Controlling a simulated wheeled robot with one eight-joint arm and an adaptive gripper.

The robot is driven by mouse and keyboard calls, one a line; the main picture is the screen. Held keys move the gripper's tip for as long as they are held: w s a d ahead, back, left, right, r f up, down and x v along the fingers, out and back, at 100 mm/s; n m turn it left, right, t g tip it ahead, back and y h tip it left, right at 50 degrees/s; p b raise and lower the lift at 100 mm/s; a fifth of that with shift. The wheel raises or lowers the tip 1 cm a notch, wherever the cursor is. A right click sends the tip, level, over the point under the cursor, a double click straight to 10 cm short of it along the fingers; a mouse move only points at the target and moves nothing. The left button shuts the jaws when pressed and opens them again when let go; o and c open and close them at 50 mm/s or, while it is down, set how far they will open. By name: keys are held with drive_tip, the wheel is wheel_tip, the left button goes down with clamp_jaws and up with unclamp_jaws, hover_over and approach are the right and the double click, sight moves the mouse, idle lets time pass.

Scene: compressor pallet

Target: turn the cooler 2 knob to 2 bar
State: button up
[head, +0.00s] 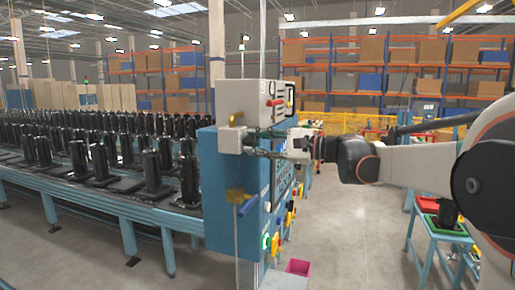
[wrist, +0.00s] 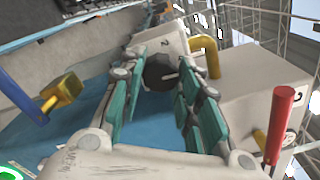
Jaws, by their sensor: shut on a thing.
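In the wrist view a round dark knob (wrist: 158,74) with a short white mark sits on a small pale box (wrist: 155,42). My gripper (wrist: 162,62) has its green-padded fingers on either side of the knob, shut on it. The fingers cover parts of the knob's sides, and I cannot read a scale around it. The knob is not clear there.
A yellow bent pipe (wrist: 207,52) and a larger pale box (wrist: 250,85) with a red handle (wrist: 281,118) stand close right of my fingers. A yellow-headed blue lever (wrist: 62,92) is on the left. A conveyor (head: 140,207) with many black parts runs left of the cabinet.

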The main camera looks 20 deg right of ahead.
drive_tip(key=n+b, duration=0.1)
drive_tip(key=n, duration=0.5)
drive_tip(key=shift+b, duration=0.3)
drive_tip(key=n+b, duration=0.1)
drive_tip(key=n, duration=0.5)
drive_tip(key=shift+n, duration=0.3)
drive_tip(key=o, duration=1.1)
drive_tip(key=shift+c, duration=0.2)
drive_tip(key=v, duration=1.2)
